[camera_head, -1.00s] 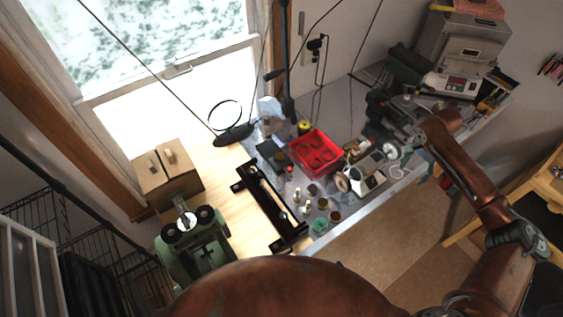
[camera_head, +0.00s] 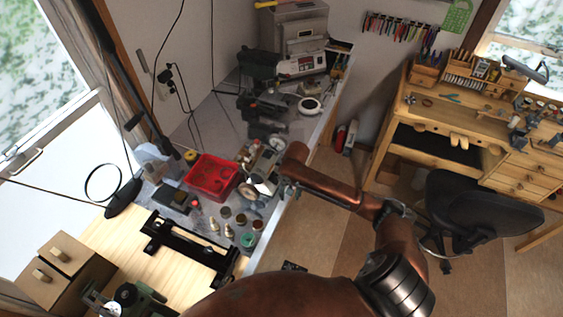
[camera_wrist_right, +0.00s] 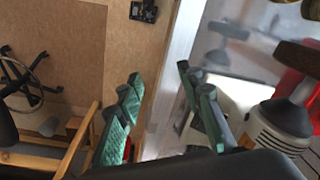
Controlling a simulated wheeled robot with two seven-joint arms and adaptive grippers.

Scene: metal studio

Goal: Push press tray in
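No part is clearly a press tray. The grey machine (camera_head: 300,40) with a control panel (camera_head: 302,65) stands at the far end of the bench in the head view, and I cannot tell whether it is the press. My right arm reaches up to the bench's right edge. My right gripper (camera_wrist_right: 160,75) is open and empty in the right wrist view, with its green fingers apart over the bench edge. In the head view the gripper (camera_head: 287,189) is small and partly hidden by my arm. My left gripper is not in view.
The bench (camera_head: 190,130) holds a red tray (camera_head: 213,177), a black frame (camera_head: 188,246), small jars and dark tools. A wooden box (camera_head: 62,268) is at lower left. A wooden workbench (camera_head: 470,140) and black chair (camera_head: 475,205) stand right. Brown floor lies between.

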